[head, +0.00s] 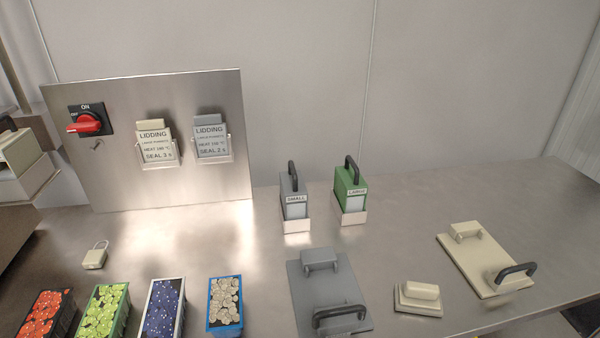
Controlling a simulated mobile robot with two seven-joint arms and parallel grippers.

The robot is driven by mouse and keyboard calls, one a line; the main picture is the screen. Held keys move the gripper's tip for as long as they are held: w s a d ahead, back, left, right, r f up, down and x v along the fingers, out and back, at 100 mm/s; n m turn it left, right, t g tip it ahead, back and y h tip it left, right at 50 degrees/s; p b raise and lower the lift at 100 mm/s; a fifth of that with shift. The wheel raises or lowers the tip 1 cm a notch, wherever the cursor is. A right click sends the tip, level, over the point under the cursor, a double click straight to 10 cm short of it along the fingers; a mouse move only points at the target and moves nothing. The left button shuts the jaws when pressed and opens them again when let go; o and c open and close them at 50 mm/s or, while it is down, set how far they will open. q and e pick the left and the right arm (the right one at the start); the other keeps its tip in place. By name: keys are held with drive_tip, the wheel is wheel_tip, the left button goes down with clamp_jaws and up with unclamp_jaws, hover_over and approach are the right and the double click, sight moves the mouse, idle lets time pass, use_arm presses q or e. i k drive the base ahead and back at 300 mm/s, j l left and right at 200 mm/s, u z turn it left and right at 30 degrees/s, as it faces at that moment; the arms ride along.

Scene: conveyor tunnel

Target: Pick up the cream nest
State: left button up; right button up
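A cream plate (478,262) lies flat on the steel table at the right, near the front edge. It has a raised cream block at its far end and a black bar handle (512,272) at its near end. It looks like the cream nest. A smaller cream piece (418,297), a block on a square base, sits just left of it, apart from it. A similar grey plate (325,290) with a black handle lies further left. Neither of my grippers is in view.
Small grey (294,204) and green (350,195) handled blocks stand in holders behind the plates. Several filled trays (225,304) line the front left. A steel panel (200,100) with a red switch (86,123) stands behind a padlock (95,256). The table's back right is clear.

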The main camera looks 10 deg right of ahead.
sight(488, 268)
drive_tip(key=k+z, duration=0.2)
drive_tip(key=z, duration=1.15)
